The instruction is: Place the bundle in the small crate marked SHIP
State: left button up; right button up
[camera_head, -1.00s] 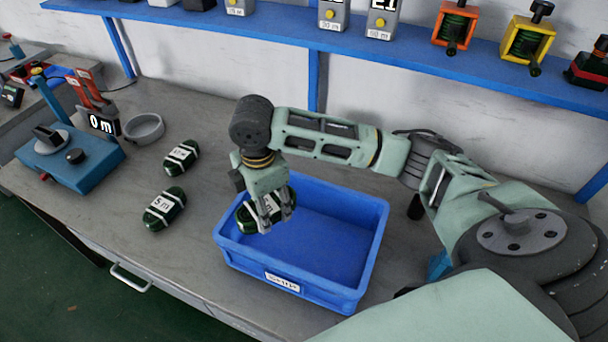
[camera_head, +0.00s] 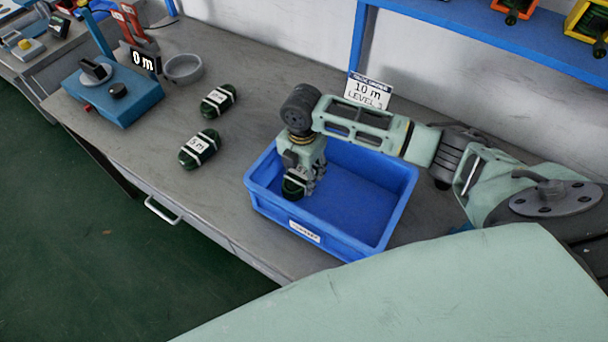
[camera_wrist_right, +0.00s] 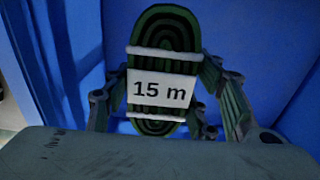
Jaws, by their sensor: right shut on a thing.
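The blue crate (camera_head: 388,228) stands on the bench with a small white label on its front; I cannot read the label. My right gripper (camera_head: 303,190) is down inside the crate's left end, shut on a dark green bundle (camera_head: 292,187). In the right wrist view the bundle (camera_wrist_right: 160,58) carries a white label reading 15 m and two white bands, with the right gripper's fingers (camera_wrist_right: 165,105) on both sides and blue crate walls around. I cannot tell whether the bundle touches the crate floor. My left gripper is not in view.
Two more green bundles lie left of the crate, one marked 5 m (camera_head: 199,149) and one behind it (camera_head: 218,100). A grey bowl (camera_head: 184,69) and a blue device (camera_head: 113,95) with a 0 m display stand further left. A 10 m sign (camera_head: 367,92) stands behind the crate.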

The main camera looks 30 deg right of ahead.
aim_at(303, 180)
jog(key=shift+f, duration=1.6)
jog(key=shift+f, duration=0.15)
jog(key=o, duration=1.5)
notch_tip(303, 180, up, 12)
jog(key=shift+r+b, duration=0.2)
jog(key=shift+b, duration=0.2)
